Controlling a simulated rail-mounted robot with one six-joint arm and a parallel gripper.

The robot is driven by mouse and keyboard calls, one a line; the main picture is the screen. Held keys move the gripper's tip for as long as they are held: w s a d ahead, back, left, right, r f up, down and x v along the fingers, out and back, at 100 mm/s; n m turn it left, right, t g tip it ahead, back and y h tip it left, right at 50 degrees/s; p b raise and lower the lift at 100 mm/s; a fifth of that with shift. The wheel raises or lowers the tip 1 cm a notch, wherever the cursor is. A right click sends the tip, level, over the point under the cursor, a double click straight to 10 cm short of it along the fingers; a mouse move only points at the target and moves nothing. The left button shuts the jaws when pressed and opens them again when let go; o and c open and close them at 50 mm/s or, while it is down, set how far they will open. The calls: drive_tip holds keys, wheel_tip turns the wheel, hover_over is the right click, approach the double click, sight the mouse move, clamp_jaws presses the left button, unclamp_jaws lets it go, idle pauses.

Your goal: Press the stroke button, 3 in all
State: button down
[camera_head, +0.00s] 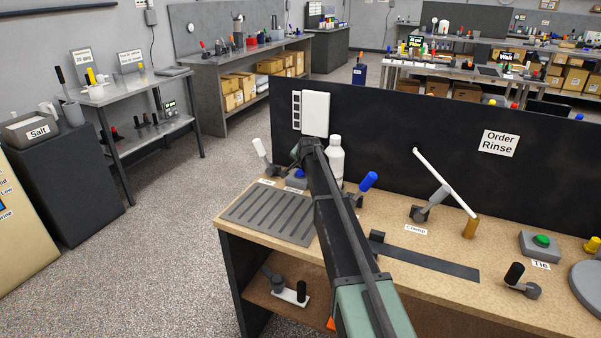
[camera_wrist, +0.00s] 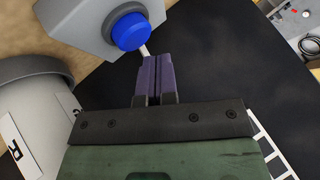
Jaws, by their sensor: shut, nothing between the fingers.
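A blue button (camera_wrist: 131,31) on a grey box (camera_wrist: 92,22) shows at the top of the wrist view. In the head view the same blue button (camera_head: 299,174) is small and partly hidden by my arm, at the back left of the workbench. My gripper (camera_wrist: 152,60) is shut and empty, its purple fingertips just below and right of the button in the wrist view. I cannot tell whether they touch it. In the head view my gripper (camera_head: 298,154) is close above the button. I cannot read the label by the button.
A white bottle (camera_head: 336,162) and a blue-handled lever (camera_head: 367,182) stand right of my arm. A white-handled lever (camera_head: 261,150) is at left, behind a grooved grey mat (camera_head: 268,216). A dark panel (camera_head: 410,125) closes the back. A green button (camera_head: 541,240) sits far right.

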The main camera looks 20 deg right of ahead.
sight(302, 171)
drive_tip(key=shift+f, duration=0.1)
idle(0.6)
drive_tip(key=shift+f+b, duration=0.35)
drive_tip(key=shift+b, duration=0.05)
drive_tip(key=shift+f+b, duration=0.55)
idle(0.4)
drive_tip(key=shift+r, duration=0.2)
drive_tip(key=shift+r+p, duration=0.8)
drive_tip(key=shift+p, duration=0.2)
wheel_tip(302, 171, up, 5)
drive_tip(key=p, duration=0.5)
drive_tip(key=shift+r, duration=0.1)
